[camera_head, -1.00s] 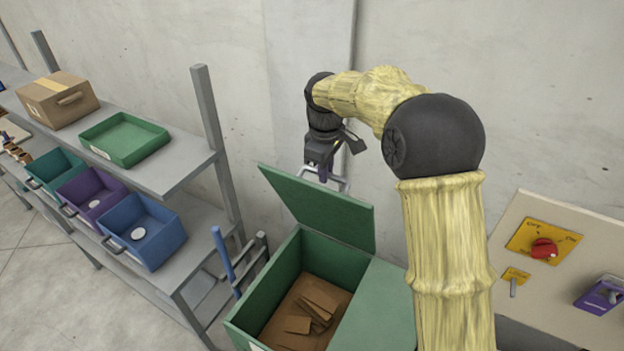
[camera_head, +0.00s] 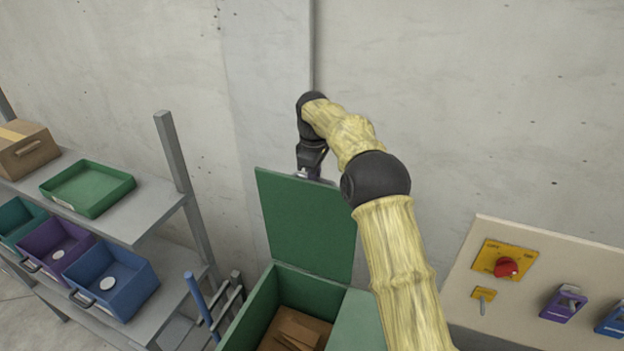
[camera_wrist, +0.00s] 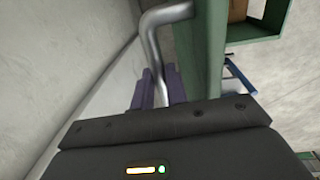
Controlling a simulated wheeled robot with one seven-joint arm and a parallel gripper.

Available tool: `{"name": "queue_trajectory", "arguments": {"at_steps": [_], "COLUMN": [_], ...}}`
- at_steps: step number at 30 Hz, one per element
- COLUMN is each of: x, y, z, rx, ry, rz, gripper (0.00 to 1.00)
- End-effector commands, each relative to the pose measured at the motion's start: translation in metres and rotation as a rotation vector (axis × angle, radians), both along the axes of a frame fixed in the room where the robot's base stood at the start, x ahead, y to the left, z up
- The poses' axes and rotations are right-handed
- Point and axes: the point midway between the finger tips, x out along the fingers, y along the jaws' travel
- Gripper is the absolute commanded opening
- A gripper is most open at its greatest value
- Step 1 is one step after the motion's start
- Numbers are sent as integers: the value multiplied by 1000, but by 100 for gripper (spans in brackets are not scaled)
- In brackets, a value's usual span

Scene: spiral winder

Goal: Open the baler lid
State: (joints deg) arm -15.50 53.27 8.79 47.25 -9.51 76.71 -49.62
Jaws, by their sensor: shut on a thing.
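The green baler lid (camera_head: 308,228) stands raised, close to upright, at the back of the green baler box (camera_head: 248,318). The box is open and brown cardboard pieces (camera_head: 297,328) lie inside it. My gripper (camera_head: 310,174) is at the lid's top edge, partly hidden behind it. In the wrist view my gripper's purple fingers (camera_wrist: 158,88) are shut on the bent metal lid handle (camera_wrist: 154,42). The lid's green edge (camera_wrist: 205,60) runs beside the handle there.
A grey shelf (camera_head: 150,215) at left holds a green tray (camera_head: 88,188), a cardboard box (camera_head: 24,148) and coloured bins. A control panel (camera_head: 545,265) with a red knob (camera_head: 506,267) is at right. The concrete wall (camera_head: 450,90) stands close behind the lid.

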Motion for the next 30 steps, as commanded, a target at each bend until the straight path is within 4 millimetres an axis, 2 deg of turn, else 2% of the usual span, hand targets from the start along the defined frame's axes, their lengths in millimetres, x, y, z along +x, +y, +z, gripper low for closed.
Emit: {"name": "queue_trajectory", "arguments": {"at_steps": [1, 16, 17, 20, 30], "x": [1, 3, 3, 4, 5], "y": [-4, -4, -4, -4, -4], "z": [-9, -10, -10, -9, -3], "rx": [-10, -11, -11, -10, -5], "ry": [16, 18, 18, 16, 8], "rz": [-2, 0, 0, -2, -2], "gripper": [0, 0, 16, 36, 36]}}
